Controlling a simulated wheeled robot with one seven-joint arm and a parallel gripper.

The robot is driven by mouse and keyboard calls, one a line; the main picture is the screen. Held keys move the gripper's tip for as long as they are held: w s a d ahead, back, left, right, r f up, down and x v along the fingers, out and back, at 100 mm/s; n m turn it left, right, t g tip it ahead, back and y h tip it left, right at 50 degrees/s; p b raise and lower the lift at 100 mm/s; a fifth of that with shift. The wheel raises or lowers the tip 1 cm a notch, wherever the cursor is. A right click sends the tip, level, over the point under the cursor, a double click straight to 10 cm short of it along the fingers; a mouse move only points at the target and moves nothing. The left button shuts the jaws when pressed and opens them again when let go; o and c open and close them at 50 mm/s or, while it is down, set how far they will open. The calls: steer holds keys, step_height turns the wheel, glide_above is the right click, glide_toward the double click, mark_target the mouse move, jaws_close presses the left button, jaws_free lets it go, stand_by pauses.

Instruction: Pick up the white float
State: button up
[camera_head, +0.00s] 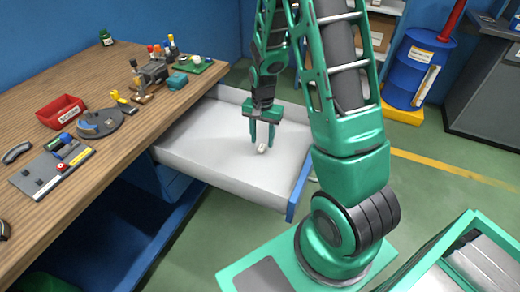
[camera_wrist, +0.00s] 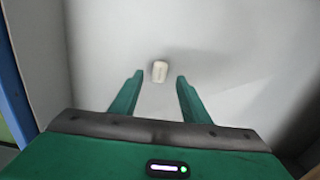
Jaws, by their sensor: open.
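The white float (camera_head: 262,148) is a small off-white piece lying on the floor of the open drawer (camera_head: 195,140). In the wrist view the float (camera_wrist: 160,71) lies just beyond the fingertips, roughly midway between them and apart from both. My gripper (camera_head: 262,148) points down into the drawer, with its two green fingers spread around or just beside the float. The wrist view also shows my gripper (camera_wrist: 158,77) open and empty. The exact height of the fingertips above the drawer floor is hard to tell.
The drawer's walls surround the float; its blue front (camera_head: 298,192) is at the right. The wooden workbench (camera_head: 105,80) at the left holds a red bin (camera_head: 62,111), a vise (camera_head: 150,76) and several tools. A blue barrel (camera_head: 418,68) stands at the back right. The rest of the drawer looks empty.

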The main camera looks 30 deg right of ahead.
steer(key=shift+f, duration=1.3)
steer(key=shift+c, duration=0.3)
jaws_close()
steer(key=shift+r, duration=0.15)
step_height(320, 180, up, 4)
steer(key=shift+f, duration=0.1)
steer(key=s+a+r, duration=0.7)
steer(key=a, duration=0.1)
steer(key=shift+s+a, duration=0.3)
steer(key=shift+a, duration=0.1)
